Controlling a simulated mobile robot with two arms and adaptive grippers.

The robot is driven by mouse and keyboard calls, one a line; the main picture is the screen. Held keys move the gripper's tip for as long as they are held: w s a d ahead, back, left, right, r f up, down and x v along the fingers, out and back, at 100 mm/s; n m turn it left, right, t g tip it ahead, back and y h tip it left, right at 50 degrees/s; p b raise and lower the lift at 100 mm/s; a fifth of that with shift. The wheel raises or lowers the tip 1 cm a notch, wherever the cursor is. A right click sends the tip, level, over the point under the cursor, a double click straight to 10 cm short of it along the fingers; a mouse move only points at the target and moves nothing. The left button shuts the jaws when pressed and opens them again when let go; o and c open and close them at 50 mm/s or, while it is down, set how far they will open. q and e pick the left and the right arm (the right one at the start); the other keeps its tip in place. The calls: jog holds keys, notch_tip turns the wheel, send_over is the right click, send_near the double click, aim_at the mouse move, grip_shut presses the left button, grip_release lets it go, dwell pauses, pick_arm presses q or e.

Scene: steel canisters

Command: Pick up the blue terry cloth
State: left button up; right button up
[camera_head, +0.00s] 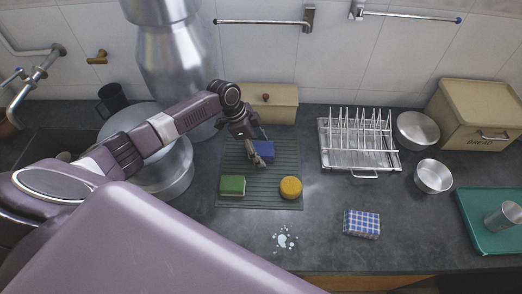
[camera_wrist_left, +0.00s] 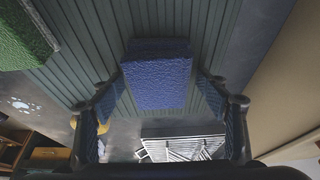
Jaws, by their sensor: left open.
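The blue terry cloth (camera_head: 266,147) lies as a folded block on the green ribbed mat (camera_head: 262,202), near its back. My left gripper (camera_head: 257,158) is right at the cloth and partly covers it in the head view. In the left wrist view the cloth (camera_wrist_left: 157,78) lies between the two spread fingers, with the jaws open. I cannot tell whether the fingers touch the cloth. My right gripper does not show.
A green sponge (camera_head: 232,185) and a round yellow sponge (camera_head: 291,187) lie on the mat. A wire rack (camera_head: 358,145) stands to the right. A checked blue cloth (camera_head: 362,223) and a white spill (camera_head: 284,239) are in front. A wooden box (camera_head: 268,98) stands behind.

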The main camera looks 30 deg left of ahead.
aim_at(261, 147)
pick_arm(q)
jog(key=c, duration=1)
jog(key=shift+c, duration=1.2)
jog(key=shift+r, duration=0.25)
notch_tip(261, 147, up, 20)
jog(key=b, duration=0.3)
